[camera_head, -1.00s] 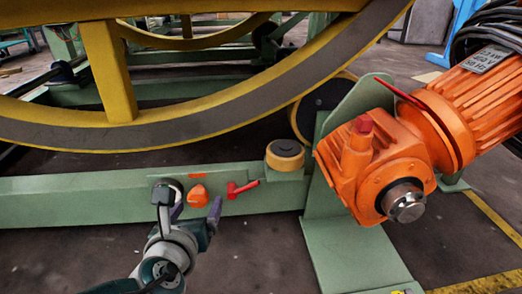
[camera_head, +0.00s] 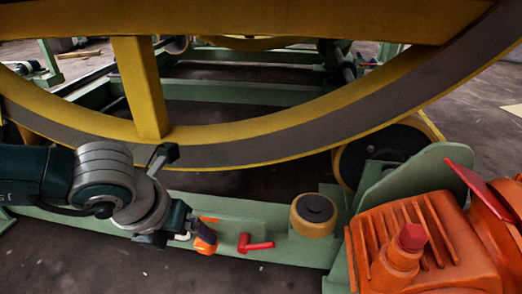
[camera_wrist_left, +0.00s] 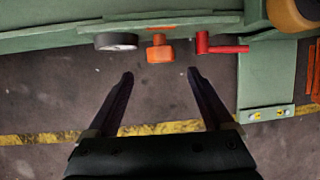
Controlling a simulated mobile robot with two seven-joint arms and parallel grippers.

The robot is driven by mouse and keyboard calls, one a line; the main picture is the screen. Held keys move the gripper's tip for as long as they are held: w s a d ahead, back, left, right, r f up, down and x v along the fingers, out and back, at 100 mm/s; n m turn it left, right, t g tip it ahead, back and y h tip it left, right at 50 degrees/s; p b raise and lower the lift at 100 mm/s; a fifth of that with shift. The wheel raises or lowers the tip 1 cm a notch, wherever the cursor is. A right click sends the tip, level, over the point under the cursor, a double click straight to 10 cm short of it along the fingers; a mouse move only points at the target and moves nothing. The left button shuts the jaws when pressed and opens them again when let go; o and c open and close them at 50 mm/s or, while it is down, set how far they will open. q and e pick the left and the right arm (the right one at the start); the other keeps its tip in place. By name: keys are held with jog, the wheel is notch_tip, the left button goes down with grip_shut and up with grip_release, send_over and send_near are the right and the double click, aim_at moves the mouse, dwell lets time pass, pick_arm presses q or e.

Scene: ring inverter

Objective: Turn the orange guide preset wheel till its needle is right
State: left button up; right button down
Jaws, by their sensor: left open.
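The orange guide preset wheel (camera_head: 204,240) is a small knob on the front of the green beam. It shows from above in the wrist view (camera_wrist_left: 160,50), below a small orange plate (camera_wrist_left: 175,28). A round, dark-rimmed gauge (camera_wrist_left: 116,41) sits to its left; its face and needle cannot be read. My left gripper (camera_wrist_left: 160,73) is open and empty, its fingertips apart on either side of the knob's line and short of it. In the head view my left gripper (camera_head: 166,230) is close left of the knob and partly hidden by its wrist. My right gripper is not in view.
A red handle (camera_head: 256,245) sticks out right of the knob. Beyond it are a yellow roller (camera_head: 313,215) and an orange gear motor (camera_head: 420,240). The large yellow ring (camera_head: 145,90) arches over the green beam (camera_head: 270,253). The floor before the beam is clear.

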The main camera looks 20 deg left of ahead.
aim_at(202, 244)
pick_arm(q)
jog(key=b+x, duration=0.5)
jog(key=x, duration=0.1)
jog(key=shift+f, duration=0.2)
jog(key=shift+w+f+b, duration=0.3)
jog(key=shift+f+b, duration=0.1)
jog(key=shift+f, duration=0.05)
jog(key=shift+d, duration=0.1)
grip_shut()
